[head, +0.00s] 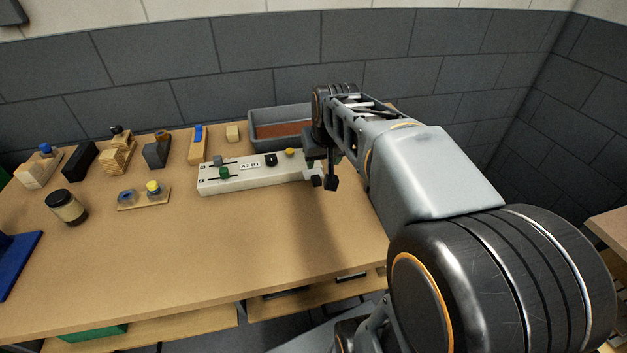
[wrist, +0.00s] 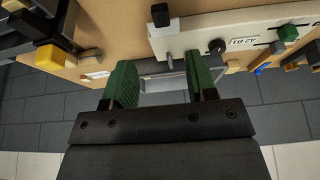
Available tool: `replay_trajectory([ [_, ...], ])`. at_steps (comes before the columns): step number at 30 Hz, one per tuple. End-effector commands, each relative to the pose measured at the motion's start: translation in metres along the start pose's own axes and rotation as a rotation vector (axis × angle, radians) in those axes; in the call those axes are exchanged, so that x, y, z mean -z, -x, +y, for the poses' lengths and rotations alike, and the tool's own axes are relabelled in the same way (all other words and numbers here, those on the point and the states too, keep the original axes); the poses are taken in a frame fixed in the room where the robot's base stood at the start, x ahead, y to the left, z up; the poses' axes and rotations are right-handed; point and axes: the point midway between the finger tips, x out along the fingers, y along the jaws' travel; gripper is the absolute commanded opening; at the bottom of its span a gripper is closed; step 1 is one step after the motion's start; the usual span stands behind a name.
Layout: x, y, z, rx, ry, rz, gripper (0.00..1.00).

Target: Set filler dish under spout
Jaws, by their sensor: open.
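I cannot make out a filler dish or a spout for certain in either view. My gripper (head: 322,182) is at the right end of the long white panel (head: 235,182), in front of the grey tray. In the wrist view my gripper (wrist: 161,86) is open, its two green pads apart with nothing held between them. The panel also shows in the wrist view (wrist: 205,30), at the top right, with a label, sliders and knobs. My arm hides the panel's right end and part of the table behind it in the head view.
A grey tray (head: 262,116) with a brown inside stands behind the panel. Several blocks, including a black one (head: 79,160), line the table's back. A jar (head: 66,208) and a small board (head: 131,205) stand at left. The table's front middle (head: 200,245) is clear.

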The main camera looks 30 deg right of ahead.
Motion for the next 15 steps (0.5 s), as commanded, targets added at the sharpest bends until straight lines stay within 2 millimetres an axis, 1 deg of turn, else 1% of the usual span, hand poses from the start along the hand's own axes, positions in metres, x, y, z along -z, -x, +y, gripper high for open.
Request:
replay_trajectory([
  [1,-0.001,-0.013,-0.001,0.001,0.001,-0.005,0.52],
  [6,-0.001,-0.046,-0.002,0.002,0.004,-0.006,0.52],
  [12,-0.001,-0.079,-0.003,0.002,0.005,-0.004,0.52],
  [15,-0.001,-0.091,-0.003,0.002,0.005,-0.003,0.52],
])
